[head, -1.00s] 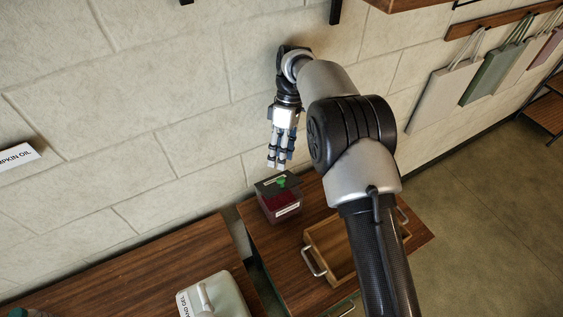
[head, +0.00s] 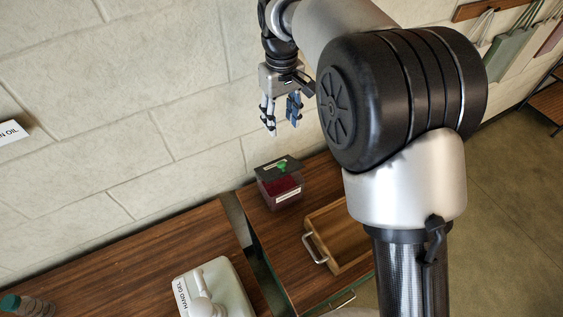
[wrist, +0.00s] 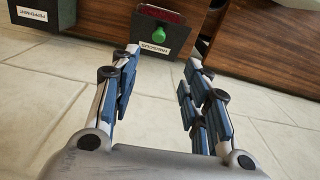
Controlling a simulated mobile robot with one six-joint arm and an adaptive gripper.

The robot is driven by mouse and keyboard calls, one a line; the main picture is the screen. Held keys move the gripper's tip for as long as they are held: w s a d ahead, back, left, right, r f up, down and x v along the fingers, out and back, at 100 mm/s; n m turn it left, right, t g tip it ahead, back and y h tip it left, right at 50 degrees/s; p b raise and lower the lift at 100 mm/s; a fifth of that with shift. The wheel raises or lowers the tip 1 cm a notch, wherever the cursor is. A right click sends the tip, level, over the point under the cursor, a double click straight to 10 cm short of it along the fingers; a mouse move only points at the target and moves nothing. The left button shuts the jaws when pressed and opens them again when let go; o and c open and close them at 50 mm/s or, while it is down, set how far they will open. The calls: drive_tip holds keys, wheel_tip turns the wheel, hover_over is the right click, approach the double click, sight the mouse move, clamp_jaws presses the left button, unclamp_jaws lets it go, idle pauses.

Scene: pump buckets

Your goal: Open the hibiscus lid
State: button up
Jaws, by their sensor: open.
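The hibiscus container (head: 281,191) is a dark, see-through box with dark red contents, standing on the wooden counter against the wall in the head view. Its flat dark lid (head: 268,172) is closed and has a green knob (head: 282,166) on top. In the wrist view the lid (wrist: 149,32) carries a white hibiscus label, and its green knob (wrist: 159,34) lies beyond the fingertips, between their lines. My gripper (head: 284,128) is open and empty, pointing down above the container and apart from it. Its spread fingers also show in the wrist view (wrist: 162,58).
A wooden tray (head: 312,247) with metal handles stands right of the container. A white hand gel bottle (head: 232,290) stands on the left counter. A peppermint container (wrist: 35,18) shows at upper left in the wrist view. The wall is close behind.

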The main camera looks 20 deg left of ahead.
drive_tip(key=b, duration=0.5)
approach(281, 163)
wheel_tip(281, 163, down, 9)
drive_tip(key=shift+r, duration=0.15)
drive_tip(key=shift+p, duration=0.3)
drive_tip(key=shift+c, duration=0.6)
clamp_jaws()
